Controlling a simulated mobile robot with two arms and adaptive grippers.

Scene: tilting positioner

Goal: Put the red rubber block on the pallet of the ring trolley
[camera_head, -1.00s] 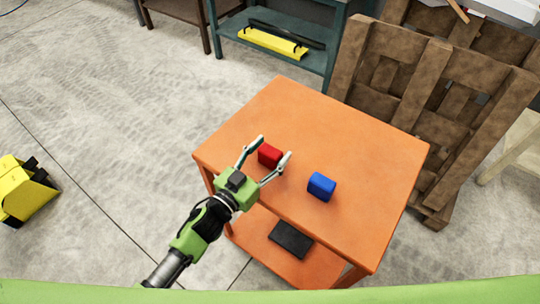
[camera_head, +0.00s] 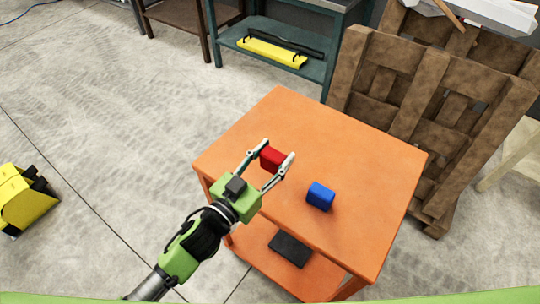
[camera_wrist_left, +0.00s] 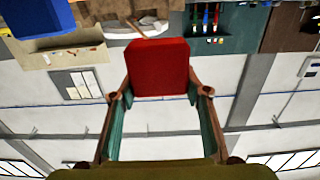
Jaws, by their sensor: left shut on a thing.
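The red rubber block (camera_head: 272,158) is held between the two fingers of my left gripper (camera_head: 278,150), over the left part of the orange table (camera_head: 345,145). In the left wrist view the red block (camera_wrist_left: 158,68) sits between the fingertips (camera_wrist_left: 158,95), with a finger on each side. I cannot tell for certain whether its underside is clear of the table. I cannot make out a ring trolley or a pallet on one in these frames. My right gripper is not in view.
A blue block (camera_head: 320,196) stands on the table, right of my left gripper. A dark flat item (camera_head: 290,249) lies on the lower shelf. Wooden pallets (camera_head: 425,100) stand upright behind the table at the right. A yellow object (camera_head: 24,197) is on the floor at left.

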